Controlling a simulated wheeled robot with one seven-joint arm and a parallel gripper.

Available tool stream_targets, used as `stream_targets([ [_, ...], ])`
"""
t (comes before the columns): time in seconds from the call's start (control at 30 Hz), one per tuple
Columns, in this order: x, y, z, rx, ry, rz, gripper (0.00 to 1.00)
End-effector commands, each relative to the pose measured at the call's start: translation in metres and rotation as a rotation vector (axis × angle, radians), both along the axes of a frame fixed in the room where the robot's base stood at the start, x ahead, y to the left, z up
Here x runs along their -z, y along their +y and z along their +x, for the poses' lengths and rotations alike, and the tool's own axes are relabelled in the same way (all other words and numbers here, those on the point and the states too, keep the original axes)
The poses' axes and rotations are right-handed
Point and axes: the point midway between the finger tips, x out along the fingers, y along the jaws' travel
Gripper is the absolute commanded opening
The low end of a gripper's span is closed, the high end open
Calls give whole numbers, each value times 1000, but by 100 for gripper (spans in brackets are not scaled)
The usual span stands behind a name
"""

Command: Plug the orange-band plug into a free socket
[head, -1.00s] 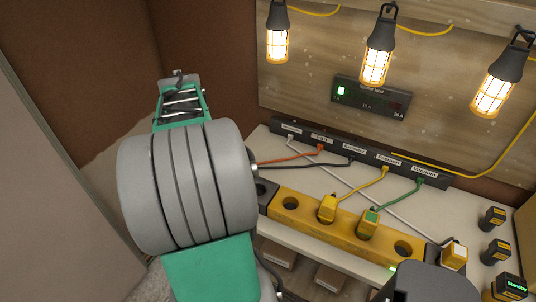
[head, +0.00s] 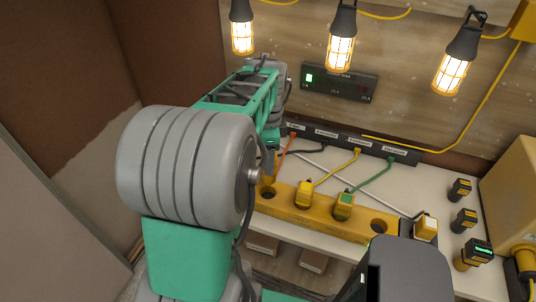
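The yellow power strip (head: 325,218) lies along the bench. It has an empty round socket (head: 379,226) near its right end and another dark socket (head: 267,192) at its left, beside my arm. A yellow-cable plug (head: 304,194) and a green-marked plug (head: 344,206) sit in the sockets between. The orange cable (head: 285,146) runs from the labelled rail down behind my arm. A small orange-yellow patch shows at its lower end, too covered to tell whether it is the orange-band plug. My gripper is hidden behind my green and grey arm.
A white-topped plug (head: 425,227) with a pale cable is at the strip's right end. Several black-and-yellow blocks (head: 465,221) stand at the right of the bench. Three lit lamps (head: 340,50) hang above it. A panel (head: 340,84) with a green light is on the wall.

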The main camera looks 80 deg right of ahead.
Motion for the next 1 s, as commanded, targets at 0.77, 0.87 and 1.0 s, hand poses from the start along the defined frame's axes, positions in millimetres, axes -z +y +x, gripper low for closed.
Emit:
stream_targets([
  [0.77,57,0,0,-2,0,0,0],
  [0.87,64,0,0,-2,0,0,0],
  [1.0,73,0,0,-2,0,-1,0],
])
